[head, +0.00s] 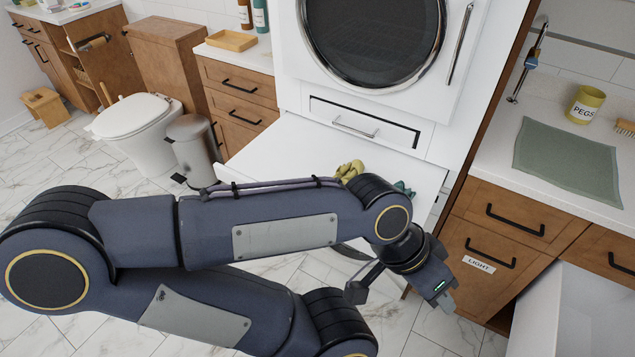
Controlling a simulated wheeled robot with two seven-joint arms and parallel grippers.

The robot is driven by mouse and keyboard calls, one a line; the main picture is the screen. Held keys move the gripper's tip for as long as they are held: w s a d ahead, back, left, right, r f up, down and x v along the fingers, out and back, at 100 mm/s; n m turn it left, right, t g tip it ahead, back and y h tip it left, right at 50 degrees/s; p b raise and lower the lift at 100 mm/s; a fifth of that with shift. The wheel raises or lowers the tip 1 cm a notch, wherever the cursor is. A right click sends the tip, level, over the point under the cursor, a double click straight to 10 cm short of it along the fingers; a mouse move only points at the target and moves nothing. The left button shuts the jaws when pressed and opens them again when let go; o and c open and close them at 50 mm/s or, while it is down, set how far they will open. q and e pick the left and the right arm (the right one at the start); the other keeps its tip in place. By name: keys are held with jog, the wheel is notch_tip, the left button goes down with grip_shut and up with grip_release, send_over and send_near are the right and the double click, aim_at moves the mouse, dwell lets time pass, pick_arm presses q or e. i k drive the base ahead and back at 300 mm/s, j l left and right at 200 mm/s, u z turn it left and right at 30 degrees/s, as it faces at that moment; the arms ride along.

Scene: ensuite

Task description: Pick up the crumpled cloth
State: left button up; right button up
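A crumpled olive-yellow cloth (348,171) lies on the white pull-out shelf (285,140) below the round-door machine, its lower part hidden by my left arm. A bit of teal cloth (403,188) shows to its right, also mostly hidden, so its shape is unclear. My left arm stretches across the front of the shelf. My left gripper (440,291) hangs low in front of the shelf's right end, apart from both cloths. Its fingers are not clear enough to tell open from shut. My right gripper is not in view.
The white machine (460,80) rises behind the shelf. At right, a counter holds a flat green cloth (568,158), a yellow PEGS pot (585,104) and a brush (625,127). A pedal bin (194,150) and toilet (138,125) stand left. Marble floor shows below.

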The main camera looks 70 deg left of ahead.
aim_at(344, 173)
jog(key=u, duration=2.2)
jog(key=i+l+u, duration=0.1)
jog(key=u, duration=0.35)
jog(key=l+u, duration=0.15)
jog(key=u, duration=0.3)
jog(key=i+l+u, duration=0.1)
jog(key=u, duration=0.35)
jog(key=l, duration=0.1)
